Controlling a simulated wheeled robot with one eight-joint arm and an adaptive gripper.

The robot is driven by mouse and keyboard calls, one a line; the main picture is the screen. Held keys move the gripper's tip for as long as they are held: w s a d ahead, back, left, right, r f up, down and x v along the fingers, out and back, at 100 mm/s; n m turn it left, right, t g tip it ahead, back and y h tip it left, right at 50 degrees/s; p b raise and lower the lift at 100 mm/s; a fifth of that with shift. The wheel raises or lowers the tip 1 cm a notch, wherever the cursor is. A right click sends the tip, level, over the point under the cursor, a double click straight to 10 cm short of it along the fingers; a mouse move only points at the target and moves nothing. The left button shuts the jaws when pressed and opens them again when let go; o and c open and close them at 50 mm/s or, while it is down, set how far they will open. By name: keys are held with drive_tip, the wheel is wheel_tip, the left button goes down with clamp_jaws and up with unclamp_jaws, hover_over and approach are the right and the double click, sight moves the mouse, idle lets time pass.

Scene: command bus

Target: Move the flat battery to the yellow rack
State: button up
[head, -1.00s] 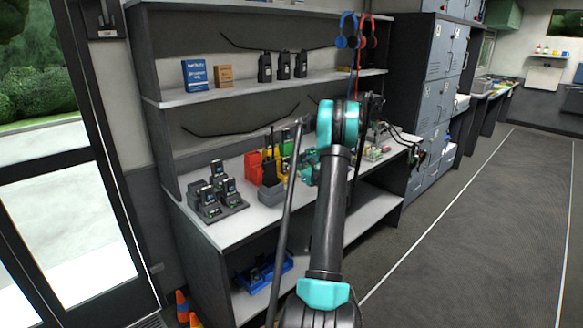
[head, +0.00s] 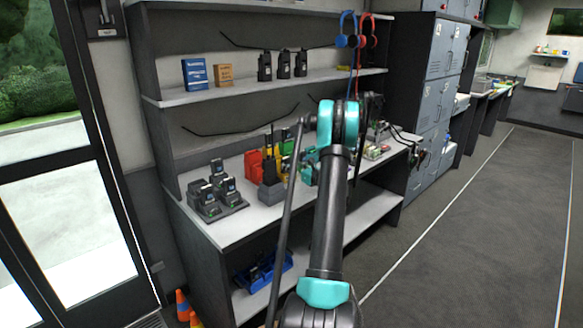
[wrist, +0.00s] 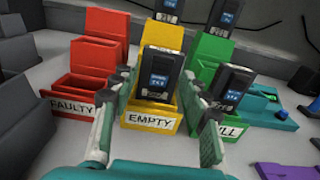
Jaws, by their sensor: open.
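The yellow rack (wrist: 150,118), labelled EMPTY, stands between the red and green racks on the workbench. A dark battery (wrist: 157,68) with a small blue screen stands upright in its front slot. Its screen is too small to read, so I cannot tell its charge. My gripper (wrist: 158,82) is open, with one finger on each side of this battery. I cannot tell whether either finger touches it. In the head view my gripper (head: 305,172) is at the racks, largely hidden by my arm. Another battery (wrist: 170,6) shows at the back of the yellow rack.
The red rack (wrist: 88,77), labelled FAULTY, is on the left with an empty front slot. The green rack (wrist: 207,58) on the right holds batteries (wrist: 232,82). A charger with several devices (head: 216,192) stands at the bench's left. A teal item (wrist: 268,110) lies right of the racks.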

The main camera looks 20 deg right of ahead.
drive_tip(key=v, duration=1.2)
